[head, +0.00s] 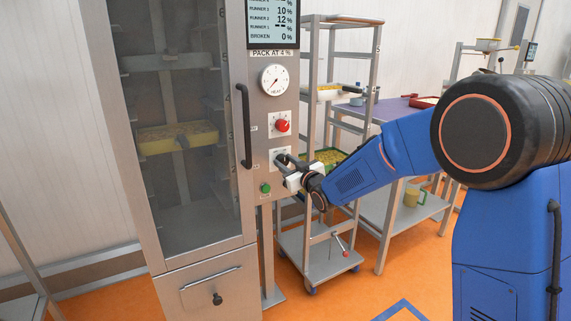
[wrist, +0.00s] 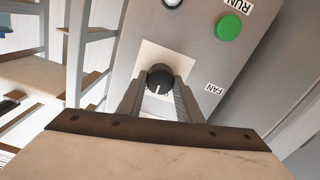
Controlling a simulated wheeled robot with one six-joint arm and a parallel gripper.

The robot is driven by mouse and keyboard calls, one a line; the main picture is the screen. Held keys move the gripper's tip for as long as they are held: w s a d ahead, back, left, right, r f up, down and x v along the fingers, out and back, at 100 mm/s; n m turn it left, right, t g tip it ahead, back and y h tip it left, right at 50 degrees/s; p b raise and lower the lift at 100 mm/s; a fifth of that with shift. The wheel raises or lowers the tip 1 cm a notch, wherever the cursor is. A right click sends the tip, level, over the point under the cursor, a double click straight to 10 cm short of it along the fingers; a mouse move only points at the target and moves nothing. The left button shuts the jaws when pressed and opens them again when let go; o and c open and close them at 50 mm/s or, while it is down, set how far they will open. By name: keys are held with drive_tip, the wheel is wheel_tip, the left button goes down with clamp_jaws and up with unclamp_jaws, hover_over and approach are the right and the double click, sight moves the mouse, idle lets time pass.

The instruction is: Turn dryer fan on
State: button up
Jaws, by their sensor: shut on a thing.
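The dryer (head: 250,180) is a tall steel cabinet with a glass door and a control strip on its right side. The fan knob (wrist: 159,75) is round and black with a white pointer mark, on a pale square plate beside the label FAN (wrist: 214,89). My gripper (wrist: 160,88) has one finger on each side of this knob and is shut on it. In the head view my gripper (head: 286,168) reaches the control strip from the right and largely hides the knob. The knob's exact setting is hard to read.
A green button (head: 265,188) sits just below left of my gripper, marked RUN in the wrist view. A red knob (head: 282,125) and a heat dial (head: 273,80) are above. The door handle (head: 245,126) stands out at left. A trolley rack (head: 318,245) stands close behind.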

drive_tip(key=m, duration=0.6)
drive_tip(key=shift+m, duration=0.3)
idle(0.4)
drive_tip(key=o, duration=1)
drive_tip(key=shift+o, duration=0.2)
drive_tip(key=shift+d, duration=0.1)
drive_tip(key=v, duration=1.7)
drive_tip(key=shift+s+d, duration=0.15)
drive_tip(key=shift+d, duration=0.1)
